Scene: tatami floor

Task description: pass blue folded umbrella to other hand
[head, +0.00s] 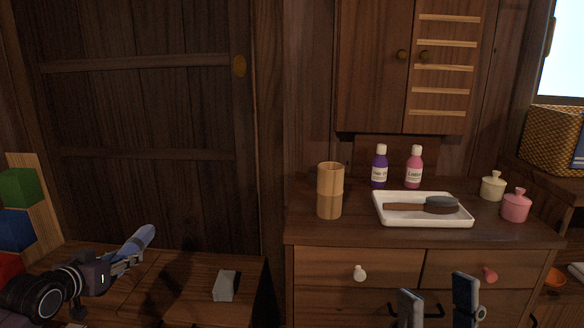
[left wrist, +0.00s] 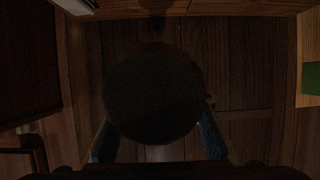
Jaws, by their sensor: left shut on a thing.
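The blue folded umbrella (head: 138,240) is in the lower left of the head view, tilted up to the right. My left gripper (head: 124,262) is shut on it, above the low wooden surface at the left. In the left wrist view a large dark round shape, seemingly the umbrella's end (left wrist: 153,95), fills the middle between the fingers of my left gripper (left wrist: 158,143). My right gripper (head: 438,300) is at the bottom edge of the head view, in front of the drawers. Its two fingers stand apart with nothing between them, well to the right of the umbrella.
A wooden dresser (head: 310,233) carries a bamboo cup (head: 329,190), a purple bottle (head: 380,168), a pink bottle (head: 414,168), a white tray (head: 395,219) with a brush (head: 440,205), and two lidded pots. A grey box (head: 226,286) lies on the low surface (head: 180,285).

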